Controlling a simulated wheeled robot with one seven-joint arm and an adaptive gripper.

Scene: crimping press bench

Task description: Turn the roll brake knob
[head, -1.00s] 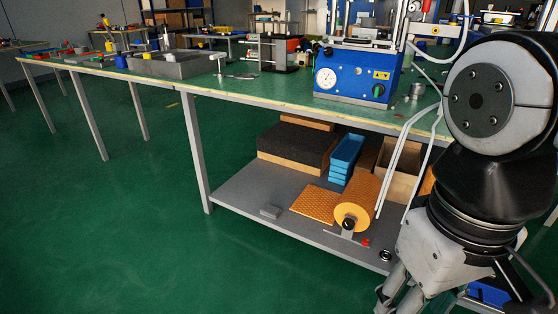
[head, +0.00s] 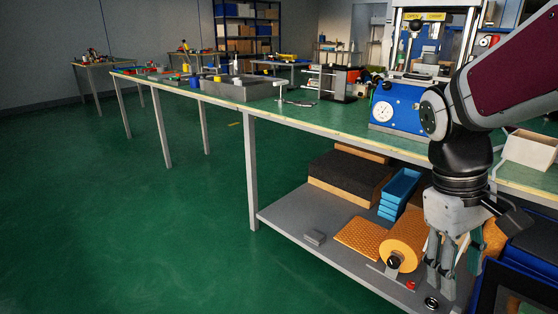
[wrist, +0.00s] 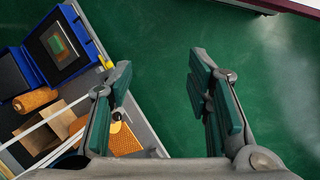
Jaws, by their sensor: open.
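An orange roll (head: 405,252) stands on the lower shelf under the bench, with its textured orange sheet (head: 357,237) spread to its left. A black knob (head: 394,262) sits at the roll's hub. A small red part (head: 410,285) is at the stand's foot; I cannot tell which of the two is the brake knob. My gripper (head: 452,274) points down, just right of the roll in the head view. In the wrist view my gripper (wrist: 161,70) is open and empty, and the sheet (wrist: 125,141) shows behind its left finger, which partly hides the roll.
The grey lower shelf (head: 285,212) also holds blue trays (head: 400,190) and a dark foam block (head: 345,178). The bench top (head: 330,116) overhangs it, with a blue press (head: 398,108) on top. Green floor (head: 150,240) is clear at the left.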

